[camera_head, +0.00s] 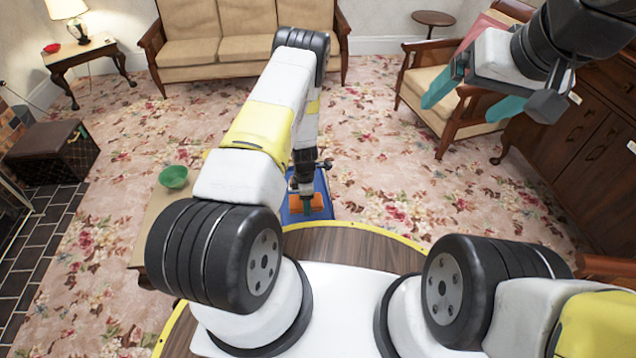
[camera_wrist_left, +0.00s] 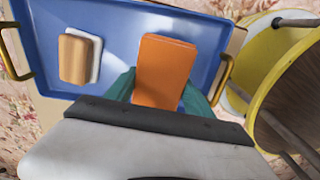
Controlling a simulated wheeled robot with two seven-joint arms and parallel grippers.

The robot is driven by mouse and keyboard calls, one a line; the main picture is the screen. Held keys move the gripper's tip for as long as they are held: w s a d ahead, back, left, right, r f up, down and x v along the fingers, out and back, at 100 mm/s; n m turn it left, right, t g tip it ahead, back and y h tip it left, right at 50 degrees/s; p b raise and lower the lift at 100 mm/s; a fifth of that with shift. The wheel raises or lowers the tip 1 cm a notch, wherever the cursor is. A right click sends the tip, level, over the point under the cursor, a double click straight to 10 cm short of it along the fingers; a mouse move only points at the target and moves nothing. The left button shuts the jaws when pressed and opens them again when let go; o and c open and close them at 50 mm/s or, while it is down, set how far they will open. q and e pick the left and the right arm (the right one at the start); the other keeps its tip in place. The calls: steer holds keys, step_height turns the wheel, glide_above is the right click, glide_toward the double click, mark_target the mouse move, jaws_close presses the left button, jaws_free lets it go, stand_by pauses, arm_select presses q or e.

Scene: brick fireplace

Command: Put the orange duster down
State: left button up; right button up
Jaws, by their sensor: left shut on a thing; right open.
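The orange duster (camera_wrist_left: 164,72) is a block held between the teal fingers of my left gripper (camera_wrist_left: 162,95). In the head view, the duster (camera_head: 319,204) shows low on the left gripper (camera_head: 307,203), over the blue tray (camera_head: 323,184). The tray (camera_wrist_left: 112,22) has gold handles and fills the top of the left wrist view. I cannot tell whether the duster touches the tray floor. My right gripper (camera_head: 470,102) is open and empty, raised at the upper right, with teal fingers spread.
A tan-and-white block (camera_wrist_left: 80,58) lies in the tray, left of the duster. A green bowl (camera_head: 173,177) sits on the low table (camera_head: 150,225) to the left. A round yellow-rimmed piece (camera_wrist_left: 283,85) stands right of the tray. Flowered carpet is clear further out.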

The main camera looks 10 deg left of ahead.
arm_select(q)
steer(key=shift+f, duration=2.95)
steer(key=shift+f, duration=0.1)
steer(key=o, duration=1.4)
steer(key=shift+o, duration=0.2)
